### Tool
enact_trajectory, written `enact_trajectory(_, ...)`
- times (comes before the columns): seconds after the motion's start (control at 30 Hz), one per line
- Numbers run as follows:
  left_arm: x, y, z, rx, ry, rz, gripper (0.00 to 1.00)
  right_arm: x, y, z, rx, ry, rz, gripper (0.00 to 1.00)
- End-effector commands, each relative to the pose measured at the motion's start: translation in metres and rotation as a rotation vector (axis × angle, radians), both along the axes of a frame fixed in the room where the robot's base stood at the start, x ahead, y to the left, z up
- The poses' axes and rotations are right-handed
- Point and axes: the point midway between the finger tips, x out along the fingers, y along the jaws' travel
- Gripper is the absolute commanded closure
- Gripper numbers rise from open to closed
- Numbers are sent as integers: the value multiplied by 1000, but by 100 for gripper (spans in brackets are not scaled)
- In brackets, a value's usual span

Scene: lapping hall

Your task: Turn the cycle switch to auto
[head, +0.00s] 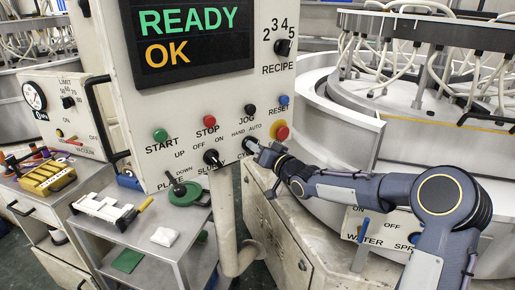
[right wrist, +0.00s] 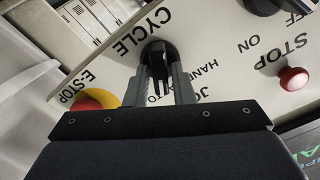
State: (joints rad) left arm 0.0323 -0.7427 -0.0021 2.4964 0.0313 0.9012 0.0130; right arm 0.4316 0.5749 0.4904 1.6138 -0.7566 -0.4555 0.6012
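The cycle switch (right wrist: 158,52) is a black round knob with a raised bar, on the pale control panel (head: 122,95). In the right wrist view it sits between the two fingers of my right gripper (right wrist: 159,82), which are apart, one on each side of the bar. I cannot tell whether they touch the knob. The fingers partly cover the HAND and AUTO labels, and I cannot tell which one the switch points to. My left gripper is not in view.
A red-and-yellow emergency stop (head: 282,132) is close beside my right gripper; it also shows in the right wrist view (right wrist: 92,100). The black slurry knob (head: 213,157) is to the left. The jog button (head: 250,109) and red stop button (head: 209,121) are above.

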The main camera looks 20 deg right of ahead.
Motion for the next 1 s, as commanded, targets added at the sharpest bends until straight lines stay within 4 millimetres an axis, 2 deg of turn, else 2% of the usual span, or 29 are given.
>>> enact_trajectory(0.03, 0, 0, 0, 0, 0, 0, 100, 0, 0, 0, -1, 0, 0, 71)
enact_trajectory(0.1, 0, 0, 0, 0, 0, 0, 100, 0, 0, 0, -1, 0, 0, 64)
enact_trajectory(0.43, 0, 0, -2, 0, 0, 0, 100, -4, -2, 0, -3, -1, -1, 64)
enact_trajectory(0.8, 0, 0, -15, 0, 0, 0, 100, -58, -24, 0, -4, -2, -3, 64)
enact_trajectory(1.0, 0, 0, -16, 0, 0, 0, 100, -72, -28, 0, -3, -1, -1, 64)
